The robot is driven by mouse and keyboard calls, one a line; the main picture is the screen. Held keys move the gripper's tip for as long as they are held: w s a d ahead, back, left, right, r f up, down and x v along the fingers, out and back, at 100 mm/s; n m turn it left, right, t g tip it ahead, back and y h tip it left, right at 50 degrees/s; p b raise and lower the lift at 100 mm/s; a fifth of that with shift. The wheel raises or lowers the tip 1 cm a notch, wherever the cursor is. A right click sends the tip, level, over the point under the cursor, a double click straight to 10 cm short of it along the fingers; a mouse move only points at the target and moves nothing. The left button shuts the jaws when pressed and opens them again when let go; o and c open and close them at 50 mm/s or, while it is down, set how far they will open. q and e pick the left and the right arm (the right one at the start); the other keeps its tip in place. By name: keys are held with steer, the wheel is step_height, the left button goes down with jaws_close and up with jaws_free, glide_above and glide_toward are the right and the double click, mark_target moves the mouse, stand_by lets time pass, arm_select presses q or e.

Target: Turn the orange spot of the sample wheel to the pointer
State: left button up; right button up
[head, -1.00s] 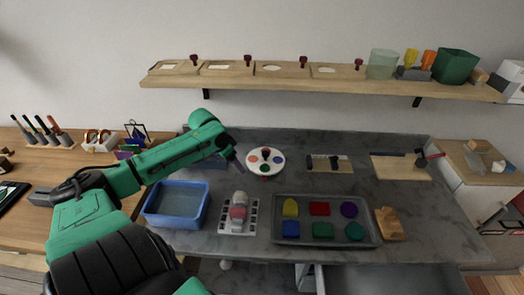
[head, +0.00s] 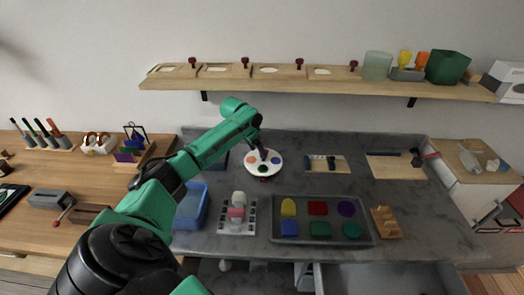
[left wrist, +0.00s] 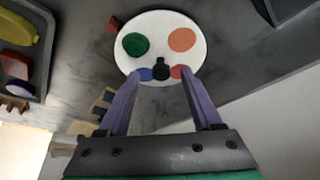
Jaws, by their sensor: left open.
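The sample wheel (head: 268,172) is a white disc on the grey counter. In the left wrist view it (left wrist: 158,22) carries an orange spot (left wrist: 182,40), a green spot (left wrist: 134,44), a blue spot and a red spot. A black knob (left wrist: 161,66) stands on its near part. The red pointer (left wrist: 113,24) lies beside the rim, nearest the green spot; the orange spot is turned away from it. My left gripper (left wrist: 162,76) is open, its two fingers on either side of the knob and apart from it, partly hiding the blue and red spots. My right gripper is not in view.
A blue bin (head: 203,206) stands left of the wheel. A grey tray (head: 262,231) with several coloured shapes lies in front, to the right. A board with dark pieces (head: 342,164) is right of the wheel. A shelf (head: 290,86) runs along the wall above.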

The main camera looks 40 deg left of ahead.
arm_select(q)
steer(key=shift+w+d, duration=0.15)
steer(key=shift+w, duration=0.8)
steer(key=x, duration=0.2)
steer(key=shift+f+p, duration=0.3)
steer(key=shift+f, duration=0.25)
jaws_close()
